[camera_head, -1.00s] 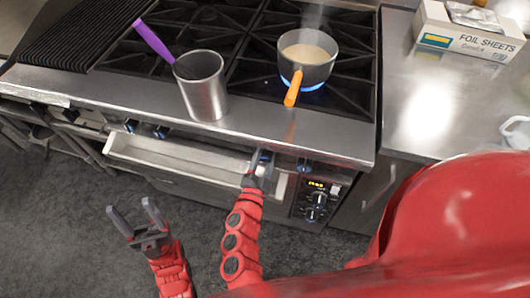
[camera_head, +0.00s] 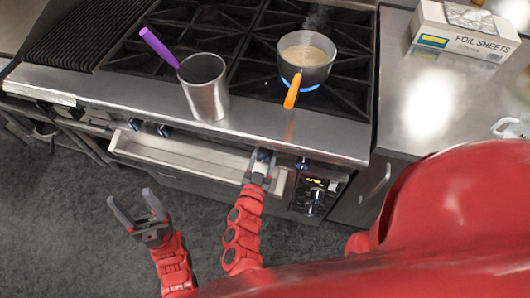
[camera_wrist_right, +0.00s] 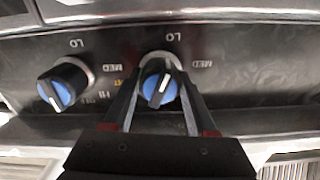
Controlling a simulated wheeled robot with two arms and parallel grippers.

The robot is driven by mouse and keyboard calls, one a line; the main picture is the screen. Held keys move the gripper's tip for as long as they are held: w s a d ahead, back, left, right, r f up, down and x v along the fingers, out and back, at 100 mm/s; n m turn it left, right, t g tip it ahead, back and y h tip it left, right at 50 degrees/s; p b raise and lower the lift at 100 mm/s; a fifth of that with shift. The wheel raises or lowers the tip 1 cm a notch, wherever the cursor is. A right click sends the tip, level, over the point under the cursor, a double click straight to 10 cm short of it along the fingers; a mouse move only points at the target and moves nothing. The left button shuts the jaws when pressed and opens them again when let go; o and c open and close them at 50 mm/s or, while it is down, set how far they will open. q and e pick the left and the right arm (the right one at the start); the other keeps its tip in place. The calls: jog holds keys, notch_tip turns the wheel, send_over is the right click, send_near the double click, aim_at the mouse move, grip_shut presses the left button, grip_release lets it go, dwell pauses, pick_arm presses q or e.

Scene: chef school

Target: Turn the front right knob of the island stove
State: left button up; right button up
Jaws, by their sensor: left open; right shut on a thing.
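The island stove (camera_head: 330,142) has blue-ringed knobs along its front panel. My right gripper (camera_head: 260,168) is at one of the right-hand pair, with its fingers on both sides of that knob. The right wrist view shows this knob (camera_wrist_right: 160,86) between the two fingertips (camera_wrist_right: 158,92), its white pointer line visible. The other knob of the pair is free; it is to the right in the head view (camera_head: 302,163) and to the left in the right wrist view (camera_wrist_right: 62,85). My left gripper (camera_head: 139,209) is open and empty, low in front of the stove.
A saucepan (camera_head: 318,73) with an orange handle and light liquid stands over a blue flame. A metal pot (camera_head: 207,98) with a purple handle stands near the front edge. A pale tray-like drawer (camera_head: 180,156) sticks out below the panel. A foil box (camera_head: 460,35) lies on the right counter.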

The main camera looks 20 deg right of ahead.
jog(key=shift+f+n, duration=0.1)
jog(key=shift+n, duration=0.2)
jog(key=o, duration=1.4)
jog(key=shift+c, duration=0.2)
jog(key=p+v, duration=0.3)
jog(key=v, duration=1.4)
jog(key=shift+s+a, duration=0.2)
